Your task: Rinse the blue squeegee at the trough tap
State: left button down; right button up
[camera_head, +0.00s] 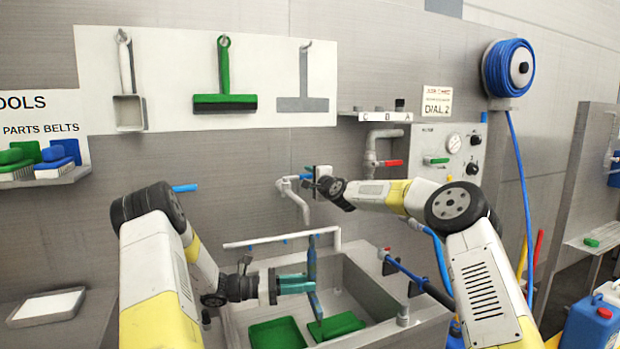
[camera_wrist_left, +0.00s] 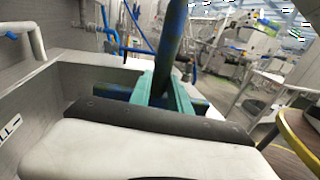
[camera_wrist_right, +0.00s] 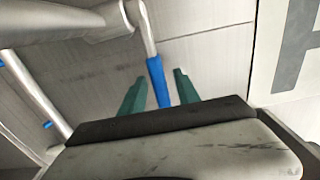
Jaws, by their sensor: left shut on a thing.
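The blue squeegee (camera_head: 312,252) is upright in my left gripper (camera_head: 312,284), over the trough (camera_head: 378,322). The left wrist view shows its dark blue handle (camera_wrist_left: 174,40) between my teal fingers (camera_wrist_left: 165,95). Its lower end (camera_head: 316,306) hangs below the fingers. The trough tap (camera_head: 298,200) is on the wall behind and above, and I see no water from it. My right gripper (camera_head: 314,176) is at the tap's top. In the right wrist view my fingers (camera_wrist_right: 158,95) stand open on either side of a blue lever (camera_wrist_right: 157,78), with gaps visible.
Green trays (camera_head: 277,334) lie in the trough. A white rail (camera_head: 282,238) crosses above its back edge. Another pipe with a red lever (camera_head: 390,163) and a gauge panel (camera_head: 450,150) are at right. A blue hose (camera_head: 516,150) hangs from a reel. A pale tray (camera_head: 48,306) lies at left.

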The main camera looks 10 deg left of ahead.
jog(key=shift+c, duration=0.5)
grip_shut()
jog(key=shift+f, duration=0.1)
dwell(0.9)
